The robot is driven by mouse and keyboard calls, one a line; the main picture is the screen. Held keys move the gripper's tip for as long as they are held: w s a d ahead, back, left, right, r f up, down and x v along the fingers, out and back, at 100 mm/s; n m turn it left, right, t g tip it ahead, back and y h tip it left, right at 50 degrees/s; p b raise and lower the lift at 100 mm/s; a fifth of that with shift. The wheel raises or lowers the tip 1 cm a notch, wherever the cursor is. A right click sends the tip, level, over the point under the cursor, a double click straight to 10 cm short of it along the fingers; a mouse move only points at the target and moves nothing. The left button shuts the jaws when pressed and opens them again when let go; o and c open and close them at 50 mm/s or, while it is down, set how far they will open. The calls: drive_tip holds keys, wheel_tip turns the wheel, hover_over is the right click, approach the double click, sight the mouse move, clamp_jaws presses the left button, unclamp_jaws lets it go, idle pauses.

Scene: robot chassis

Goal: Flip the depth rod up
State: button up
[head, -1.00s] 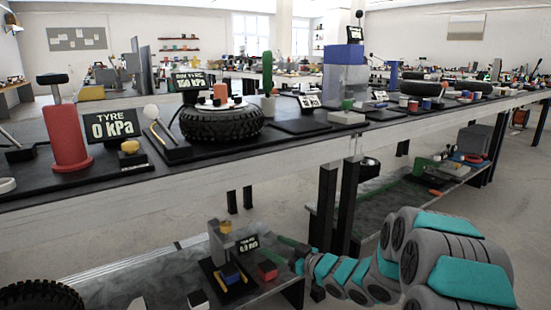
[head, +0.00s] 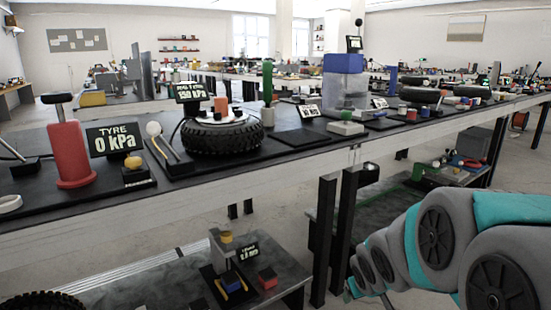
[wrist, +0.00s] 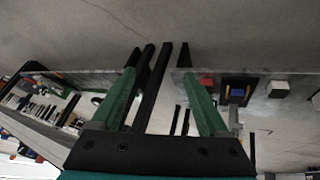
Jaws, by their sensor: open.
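I cannot tell for certain which part is the depth rod. A small device (head: 222,243) with a grey upright, a yellow part and a blue block stands on the lower shelf, beside a small display (head: 247,253). On the upper bench, a thin rod with a white ball tip (head: 153,129) leans up beside the tyre (head: 222,135). My gripper (wrist: 158,73) shows in the wrist view with its two green fingers wide apart and nothing between them. It is apart from both devices. In the head view my arm hides most of it.
A red block (head: 267,278) sits right of the lower device. Dark table legs (head: 325,235) rise between the lower shelves. Floor is clear between the shelves and my arm.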

drive_tip(key=s+a+r+m+g, duration=0.1)
drive_tip(key=s+g, duration=0.1)
drive_tip(key=s, duration=0.8)
drive_tip(key=s+a+r+g+y+p, duration=0.1)
drive_tip(key=s+a+g, duration=0.1)
drive_tip(key=s, duration=0.8)
drive_tip(key=s+a+r+m+g+p, duration=0.1)
drive_tip(key=s+g, duration=0.3)
drive_tip(key=s, duration=0.7)
drive_tip(key=shift+a+r+m, duration=0.3)
drive_tip(key=shift+a+r, duration=0.3)
drive_tip(key=shift+a, duration=0.05)
